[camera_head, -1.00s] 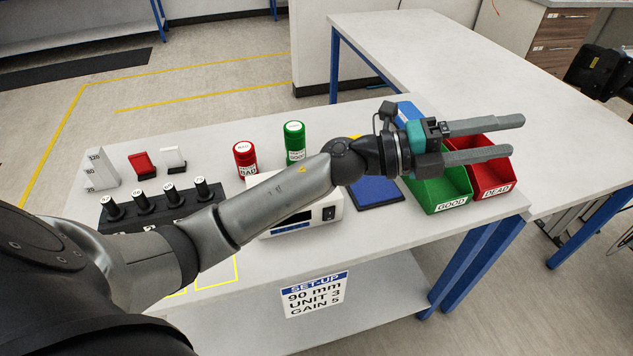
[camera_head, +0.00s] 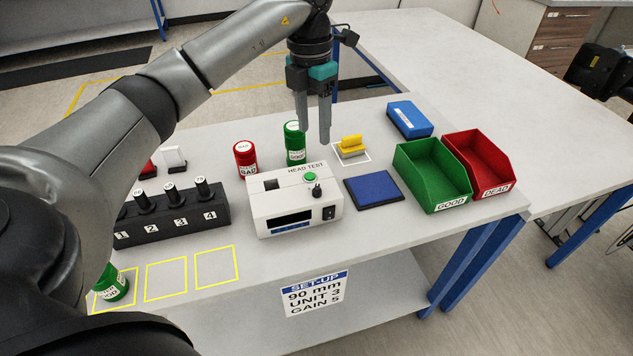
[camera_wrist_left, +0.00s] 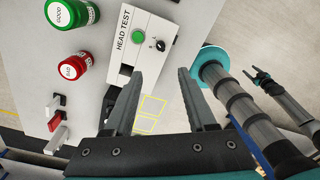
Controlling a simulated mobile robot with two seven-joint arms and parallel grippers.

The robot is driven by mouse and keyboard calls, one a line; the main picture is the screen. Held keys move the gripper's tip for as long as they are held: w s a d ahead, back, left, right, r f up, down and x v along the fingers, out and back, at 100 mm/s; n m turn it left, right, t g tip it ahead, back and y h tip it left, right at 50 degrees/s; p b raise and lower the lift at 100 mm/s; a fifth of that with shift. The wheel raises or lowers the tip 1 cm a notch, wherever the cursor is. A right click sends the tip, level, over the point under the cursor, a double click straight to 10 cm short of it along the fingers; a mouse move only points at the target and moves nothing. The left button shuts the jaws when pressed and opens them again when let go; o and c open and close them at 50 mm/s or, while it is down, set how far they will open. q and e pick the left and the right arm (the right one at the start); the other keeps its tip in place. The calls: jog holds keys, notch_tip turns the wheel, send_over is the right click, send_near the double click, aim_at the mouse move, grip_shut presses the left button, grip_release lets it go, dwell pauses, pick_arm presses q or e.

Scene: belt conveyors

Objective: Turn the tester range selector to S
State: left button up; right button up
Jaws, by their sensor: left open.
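The white HEAD TEST tester (camera_head: 285,205) stands on the bench. Its black range selector knob (camera_head: 317,191) sits on the top face beside a green button (camera_head: 310,177). In the left wrist view, the knob (camera_wrist_left: 159,46) shows ahead of the fingers with a pale pointer mark; its scale letters are too small to read. My left gripper (camera_head: 313,138) points down, open and empty, above and behind the tester, apart from the knob. Its fingers (camera_wrist_left: 160,74) are spread in the left wrist view. My right gripper (camera_wrist_left: 263,77) appears small there; its opening is unclear.
Close by stand a green GOOD jar (camera_head: 295,145) and a red BAD jar (camera_head: 246,161). A yellow block (camera_head: 351,143), a blue pad (camera_head: 374,191), a green bin (camera_head: 427,183) and a red bin (camera_head: 487,172) lie to the right. A numbered black rack (camera_head: 170,222) stands left.

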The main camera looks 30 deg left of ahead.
aim_at(317, 186)
pick_arm(q)
jog(key=f, duration=1.5)
jog(key=shift+s+d, duration=0.1)
jog(key=shift+d, duration=0.3)
jog(key=shift+r, duration=0.1)
grip_shut()
